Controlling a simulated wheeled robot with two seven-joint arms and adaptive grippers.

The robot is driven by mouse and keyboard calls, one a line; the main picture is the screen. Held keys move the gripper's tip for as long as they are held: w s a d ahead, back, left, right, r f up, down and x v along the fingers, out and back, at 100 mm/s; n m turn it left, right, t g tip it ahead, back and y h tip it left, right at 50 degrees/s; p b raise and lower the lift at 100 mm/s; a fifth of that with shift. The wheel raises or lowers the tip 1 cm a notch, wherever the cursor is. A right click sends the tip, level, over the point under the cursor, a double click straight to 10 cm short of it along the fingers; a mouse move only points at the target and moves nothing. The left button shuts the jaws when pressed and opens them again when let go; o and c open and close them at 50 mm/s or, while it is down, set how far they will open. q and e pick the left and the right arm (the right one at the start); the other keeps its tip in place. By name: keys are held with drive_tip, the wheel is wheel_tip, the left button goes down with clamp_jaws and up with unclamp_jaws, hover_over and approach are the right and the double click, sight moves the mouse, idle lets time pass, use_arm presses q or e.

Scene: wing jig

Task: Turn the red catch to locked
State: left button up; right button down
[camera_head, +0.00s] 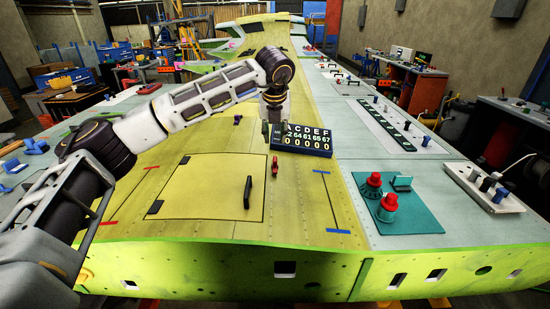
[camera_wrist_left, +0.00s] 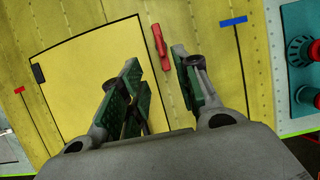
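The red catch (camera_head: 275,167) is a small bar on the yellow wing skin, just right of a square hatch panel (camera_head: 205,190). In the left wrist view the red catch (camera_wrist_left: 160,41) stands nearly lengthwise, slightly tilted, beside the panel's edge. My left gripper (camera_head: 272,128) points down above the skin, beyond the catch in the head view. In the left wrist view its green-padded fingers (camera_wrist_left: 158,62) are apart with nothing between them, and the catch shows past the gap between their tips. My right gripper is in neither view.
A dark lettered board (camera_head: 303,141) stands close beside the left gripper. A black handle (camera_head: 248,192) is on the hatch panel. A teal plate (camera_head: 397,205) with red knobs lies to the right. The skin around the catch is mostly clear.

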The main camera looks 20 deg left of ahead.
sight(275, 159)
use_arm(q)
drive_tip(key=p+x, duration=0.3)
drive_tip(key=x, duration=1)
drive_tip(key=shift+w+a+f, duration=0.1)
drive_tip(key=shift+w+f, duration=0.05)
drive_tip(key=shift+f, duration=0.1)
clamp_jaws()
